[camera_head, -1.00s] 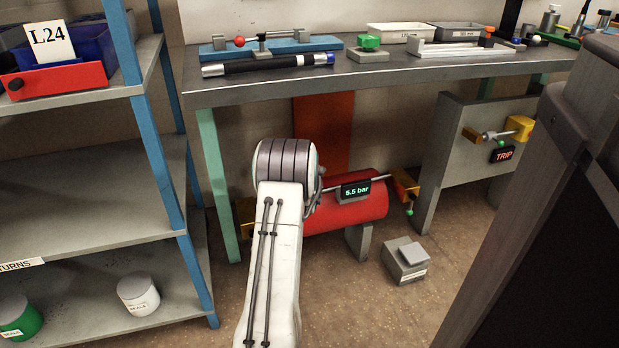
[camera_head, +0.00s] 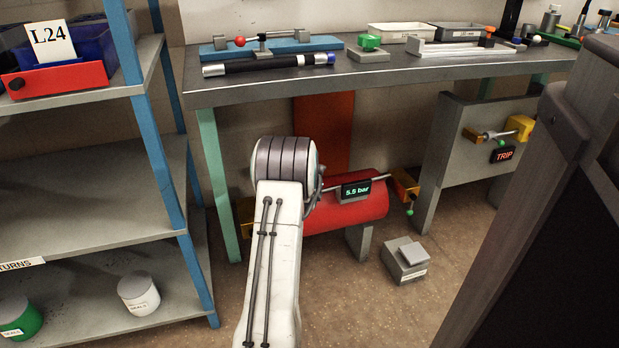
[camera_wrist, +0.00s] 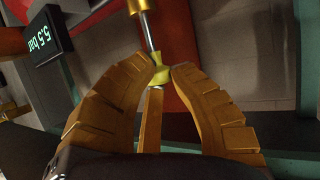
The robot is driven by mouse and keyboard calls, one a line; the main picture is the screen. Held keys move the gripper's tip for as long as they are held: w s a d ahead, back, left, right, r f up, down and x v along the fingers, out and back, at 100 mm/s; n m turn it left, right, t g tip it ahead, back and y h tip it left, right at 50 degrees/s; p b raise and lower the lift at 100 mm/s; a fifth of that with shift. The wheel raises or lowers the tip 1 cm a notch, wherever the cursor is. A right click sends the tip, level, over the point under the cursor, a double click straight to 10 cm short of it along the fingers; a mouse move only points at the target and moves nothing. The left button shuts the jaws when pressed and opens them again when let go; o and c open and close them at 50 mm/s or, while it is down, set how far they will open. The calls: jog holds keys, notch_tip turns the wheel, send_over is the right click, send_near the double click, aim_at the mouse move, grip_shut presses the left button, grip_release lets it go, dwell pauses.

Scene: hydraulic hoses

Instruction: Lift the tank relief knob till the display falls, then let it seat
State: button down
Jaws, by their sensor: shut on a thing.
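The red tank (camera_head: 345,214) lies under the bench in the head view. Its display (camera_head: 356,190) reads 5.5 bar; it also shows turned on its side in the wrist view (camera_wrist: 46,37). In the wrist view my gripper (camera_wrist: 168,71) is shut on the yellow relief knob (camera_wrist: 157,77), with the two ribbed orange fingertips at its sides. A silver stem (camera_wrist: 149,32) runs from the knob to a gold collar (camera_wrist: 139,5). In the head view my own arm hides the gripper and the knob. Whether the knob is raised I cannot tell.
A grey bench (camera_head: 400,72) stands above the tank. A grey stand (camera_head: 470,150) with a TRIP display (camera_head: 503,155) is to the right. A grey box (camera_head: 405,262) lies on the floor, and a blue-posted shelf (camera_head: 165,150) stands at left. Some floor between is clear.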

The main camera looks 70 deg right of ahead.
jog(key=shift+d+r, duration=0.2)
jog(key=shift+r, duration=0.45)
jog(key=c, duration=1.5)
grip_release()
jog(key=o, duration=0.5)
jog(key=shift+f, duration=0.2)
jog(key=shift+o, duration=0.2)
jog(key=shift+a, duration=0.1)
jog(key=v, duration=1.2)
jog(key=shift+f, duration=0.1)
